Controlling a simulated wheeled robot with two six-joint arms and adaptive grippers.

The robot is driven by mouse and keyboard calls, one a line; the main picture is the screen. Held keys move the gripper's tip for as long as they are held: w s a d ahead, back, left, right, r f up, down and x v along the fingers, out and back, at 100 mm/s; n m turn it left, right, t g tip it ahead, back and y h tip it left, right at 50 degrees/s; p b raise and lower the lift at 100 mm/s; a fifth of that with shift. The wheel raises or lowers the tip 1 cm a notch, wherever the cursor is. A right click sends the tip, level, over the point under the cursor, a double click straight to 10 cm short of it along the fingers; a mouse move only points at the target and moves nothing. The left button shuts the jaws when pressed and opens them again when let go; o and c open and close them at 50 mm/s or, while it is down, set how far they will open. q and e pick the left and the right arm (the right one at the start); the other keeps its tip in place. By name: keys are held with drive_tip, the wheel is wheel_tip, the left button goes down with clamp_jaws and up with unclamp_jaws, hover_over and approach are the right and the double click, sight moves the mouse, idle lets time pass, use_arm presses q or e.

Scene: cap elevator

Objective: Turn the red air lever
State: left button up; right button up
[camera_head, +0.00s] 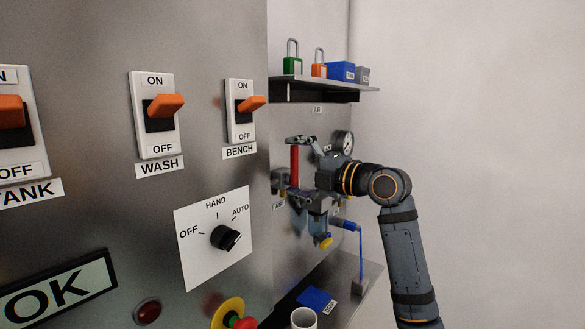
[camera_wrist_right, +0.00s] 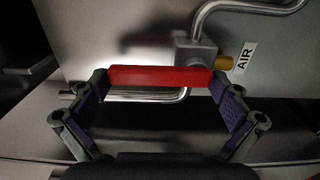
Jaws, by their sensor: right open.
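The red air lever (camera_head: 295,167) stands upright on the pipework of the metal panel in the head view. In the right wrist view the red lever (camera_wrist_right: 160,76) lies across the picture between the fingertips of my right gripper (camera_wrist_right: 160,85). The fingers are spread wide, one near each end of the lever, and are not closed on it. A valve body with a brass end (camera_wrist_right: 222,62) and an AIR label (camera_wrist_right: 242,57) are just beyond it. In the head view my right gripper (camera_head: 298,165) reaches the lever from the right. My left gripper is not in view.
A pressure gauge (camera_head: 343,142) and a blue-hosed filter unit (camera_head: 318,225) sit close to my right gripper. A shelf (camera_head: 320,91) with padlocks and small boxes is above. Switches and a rotary selector (camera_head: 226,238) fill the left panel. A white cup (camera_head: 304,318) stands below.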

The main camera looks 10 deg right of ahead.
drive_tip(key=v, duration=1.2)
